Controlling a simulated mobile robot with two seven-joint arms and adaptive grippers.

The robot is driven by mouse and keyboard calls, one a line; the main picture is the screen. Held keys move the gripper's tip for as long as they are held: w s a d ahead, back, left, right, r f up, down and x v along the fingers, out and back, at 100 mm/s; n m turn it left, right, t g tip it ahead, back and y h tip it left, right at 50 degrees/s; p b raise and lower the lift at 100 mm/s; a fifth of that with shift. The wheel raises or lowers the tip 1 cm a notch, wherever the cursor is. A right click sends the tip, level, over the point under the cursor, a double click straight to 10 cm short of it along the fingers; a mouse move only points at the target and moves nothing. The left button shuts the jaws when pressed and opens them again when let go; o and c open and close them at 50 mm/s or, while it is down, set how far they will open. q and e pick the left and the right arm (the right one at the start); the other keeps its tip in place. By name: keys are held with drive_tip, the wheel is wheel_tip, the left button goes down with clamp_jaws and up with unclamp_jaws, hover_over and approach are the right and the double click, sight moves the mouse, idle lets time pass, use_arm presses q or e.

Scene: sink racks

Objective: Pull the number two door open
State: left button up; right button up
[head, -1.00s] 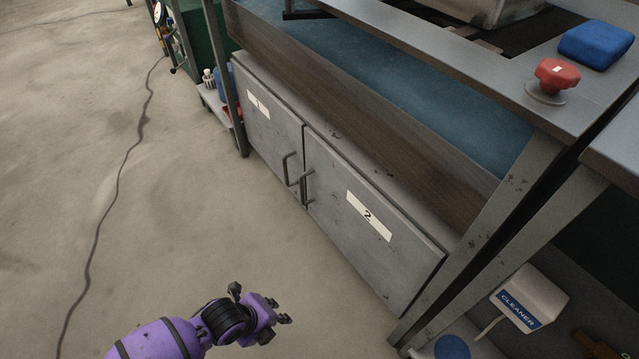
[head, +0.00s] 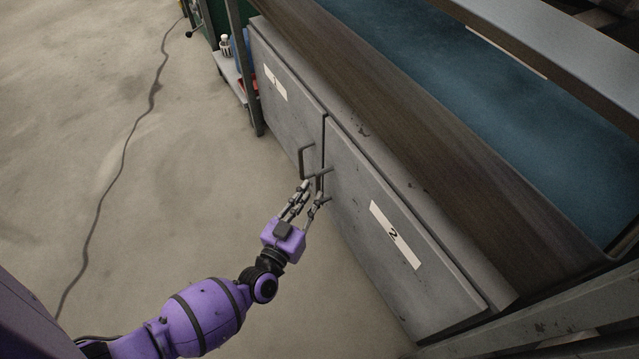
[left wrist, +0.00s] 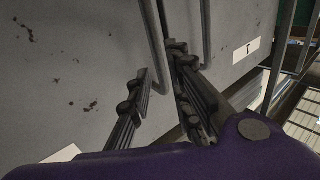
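The number two door (head: 365,240) is a grey cabinet door with a white label reading 2 (head: 396,235). It looks shut, flush with door 1. Its thin dark bar handle (head: 320,181) is near its left edge and partly hidden by my fingers. My left gripper (head: 315,192) is open at this handle. In the left wrist view, the door 2 handle (left wrist: 155,45) runs down between the two spread fingers (left wrist: 160,80). I cannot tell whether either finger touches it. My right gripper is not in view.
Door 1 (head: 285,95), with its own handle (head: 303,162), is directly beside my fingers; that handle also shows in the left wrist view (left wrist: 206,35). The concrete floor in front is clear except for a cable (head: 123,150).

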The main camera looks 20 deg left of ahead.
sight(317, 187)
use_arm(q)
drive_tip(key=w+b, duration=0.1)
drive_tip(key=w, duration=0.3)
drive_tip(key=shift+d+f, duration=0.1)
drive_tip(key=shift+d, duration=0.05)
drive_tip(key=shift+w, duration=0.5)
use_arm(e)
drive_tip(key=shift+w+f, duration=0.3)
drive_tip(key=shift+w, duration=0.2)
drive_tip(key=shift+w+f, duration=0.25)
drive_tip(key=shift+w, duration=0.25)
use_arm(q)
drive_tip(key=shift+c, duration=0.2)
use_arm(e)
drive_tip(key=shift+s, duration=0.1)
use_arm(q)
clamp_jaws()
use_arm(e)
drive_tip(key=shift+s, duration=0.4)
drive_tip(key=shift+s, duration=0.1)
